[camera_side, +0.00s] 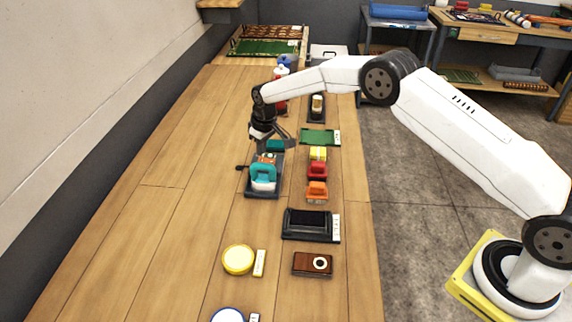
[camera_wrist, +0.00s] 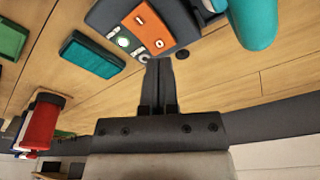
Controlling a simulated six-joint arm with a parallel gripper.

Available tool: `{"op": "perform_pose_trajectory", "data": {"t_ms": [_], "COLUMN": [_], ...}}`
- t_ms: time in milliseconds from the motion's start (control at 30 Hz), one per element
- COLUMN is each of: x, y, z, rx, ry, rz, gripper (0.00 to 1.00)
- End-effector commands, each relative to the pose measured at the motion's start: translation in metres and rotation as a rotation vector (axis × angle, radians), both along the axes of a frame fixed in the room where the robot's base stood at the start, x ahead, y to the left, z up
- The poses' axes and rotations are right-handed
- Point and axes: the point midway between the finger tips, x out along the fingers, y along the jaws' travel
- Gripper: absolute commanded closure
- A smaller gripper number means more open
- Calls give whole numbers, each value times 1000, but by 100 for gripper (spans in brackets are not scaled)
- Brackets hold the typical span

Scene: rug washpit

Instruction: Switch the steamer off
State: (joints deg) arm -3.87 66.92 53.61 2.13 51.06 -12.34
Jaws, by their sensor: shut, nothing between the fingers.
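The steamer (camera_side: 263,176) is a teal and white appliance on a dark base, on the bench's left half. In the wrist view its dark base (camera_wrist: 182,22) carries an orange plate (camera_wrist: 148,26) and a row of small round controls. A pale round control (camera_wrist: 143,57) sits at the end of the row. My gripper (camera_wrist: 159,62) is shut and empty, its fingertips close to that end control; I cannot tell whether they touch. In the side view my gripper (camera_side: 254,154) is at the base's far edge, partly hidden.
A teal block (camera_wrist: 92,54) lies beside the base. A red bottle (camera_wrist: 40,122) stands farther along the bench. Orange, red and yellow items (camera_side: 317,172) and a green tray (camera_side: 318,137) stand to the right. The bench left of the steamer is clear.

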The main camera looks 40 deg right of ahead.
Motion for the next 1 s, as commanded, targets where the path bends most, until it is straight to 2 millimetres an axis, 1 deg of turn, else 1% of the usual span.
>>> {"op": "perform_pose_trajectory", "data": {"t_ms": [467,1000], "x": [0,0], "y": [0,0], "z": [0,-5], "rx": [0,0], "ry": [0,0], "rz": [0,0], "gripper": [100,100]}}
